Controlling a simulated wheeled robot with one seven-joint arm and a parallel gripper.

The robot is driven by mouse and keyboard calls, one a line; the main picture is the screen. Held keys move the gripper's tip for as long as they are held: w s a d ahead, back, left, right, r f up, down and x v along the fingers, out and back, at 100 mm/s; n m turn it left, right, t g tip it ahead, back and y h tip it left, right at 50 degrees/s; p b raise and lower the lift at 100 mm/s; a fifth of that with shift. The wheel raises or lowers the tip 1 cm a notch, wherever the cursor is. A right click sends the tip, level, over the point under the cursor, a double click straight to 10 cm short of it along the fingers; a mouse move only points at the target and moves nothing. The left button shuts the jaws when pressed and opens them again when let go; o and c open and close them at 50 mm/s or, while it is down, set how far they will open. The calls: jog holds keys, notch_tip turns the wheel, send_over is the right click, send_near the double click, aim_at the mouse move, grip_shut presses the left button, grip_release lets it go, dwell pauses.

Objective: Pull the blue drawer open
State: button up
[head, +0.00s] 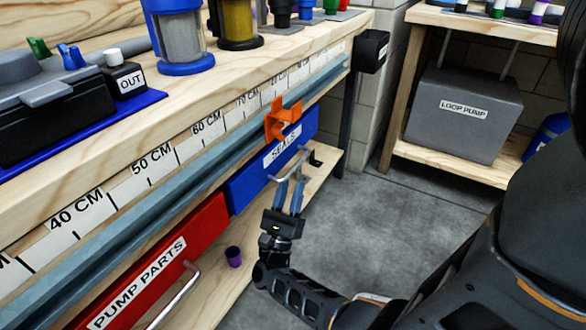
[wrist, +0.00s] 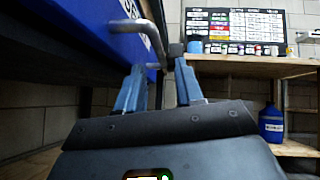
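The blue drawer (head: 250,182), labelled SEALS, sits under the workbench top, its front about in line with the red drawer beside it. Its metal bar handle (head: 291,163) sticks out from the front. In the wrist view the blue drawer front (wrist: 85,22) fills the upper left and the handle (wrist: 150,34) curves down towards the fingertips. My gripper (head: 291,181) is at the handle, fingers pointing up at it. In the wrist view my gripper (wrist: 158,78) shows a gap between its two fingers, with the handle's end in line with that gap. I cannot tell whether they touch.
The red PUMP PARTS drawer (head: 150,262) with its own handle (head: 178,297) is to the left. An orange clip (head: 282,120) sits on the rail above the blue drawer. A purple cup (head: 233,257) stands on the lower shelf. Grey floor (head: 370,230) lies clear to the right.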

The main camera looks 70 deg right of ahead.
aim_at(296, 168)
jog(key=x, duration=0.7)
jog(key=shift+p, duration=0.35)
grip_shut()
